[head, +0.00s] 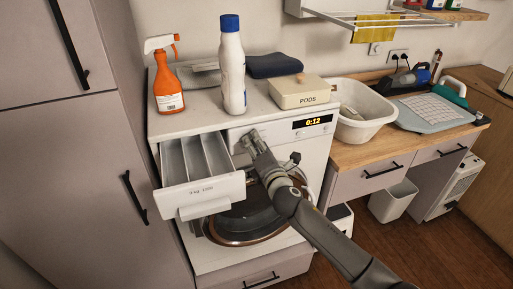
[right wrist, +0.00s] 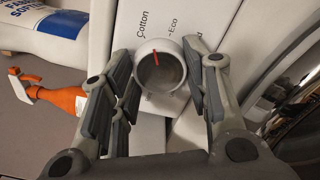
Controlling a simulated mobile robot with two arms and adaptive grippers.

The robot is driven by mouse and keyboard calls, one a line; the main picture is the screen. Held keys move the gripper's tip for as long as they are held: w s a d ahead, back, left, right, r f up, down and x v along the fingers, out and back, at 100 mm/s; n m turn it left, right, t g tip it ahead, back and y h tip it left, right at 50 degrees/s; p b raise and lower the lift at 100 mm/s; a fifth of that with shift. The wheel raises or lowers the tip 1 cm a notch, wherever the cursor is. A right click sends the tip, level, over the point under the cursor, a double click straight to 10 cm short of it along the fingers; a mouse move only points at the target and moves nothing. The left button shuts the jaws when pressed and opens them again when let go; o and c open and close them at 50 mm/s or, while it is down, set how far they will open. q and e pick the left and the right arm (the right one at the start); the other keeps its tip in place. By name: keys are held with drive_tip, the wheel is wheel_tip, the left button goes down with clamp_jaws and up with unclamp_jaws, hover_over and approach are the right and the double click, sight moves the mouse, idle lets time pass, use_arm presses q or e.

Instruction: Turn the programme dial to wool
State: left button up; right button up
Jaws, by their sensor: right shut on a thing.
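The programme dial (right wrist: 160,72) is a round white and grey knob on the front panel of the washing machine (head: 185,122). Its red mark points up in the right wrist view, towards the labels "Cotton" and "Eco". Part of another label is hidden behind a finger, and I cannot read "wool". My right gripper (right wrist: 158,75) is shut on the dial, with a finger on each side. In the head view, my right gripper (head: 250,138) reaches the panel left of the display (head: 312,122) and hides most of the dial. My left gripper is out of view.
The detergent drawer (head: 205,192) is pulled out just left of my right gripper. The round door (head: 240,225) is below. An orange spray bottle (head: 168,85), a white bottle (head: 232,75) and a pods box (head: 300,92) stand on top. A white basin (head: 365,125) is at right.

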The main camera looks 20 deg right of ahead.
drive_tip(key=m, duration=0.6)
drive_tip(key=shift+m+b, duration=0.3)
drive_tip(key=shift+b, duration=0.05)
drive_tip(key=m, duration=0.5)
drive_tip(key=m+p, duration=0.1)
drive_tip(key=m, duration=0.4)
drive_tip(key=shift+m, duration=0.4)
drive_tip(key=m+p, duration=0.1)
drive_tip(key=m, duration=0.5)
drive_tip(key=shift+f, duration=0.1)
drive_tip(key=o, duration=1.1)
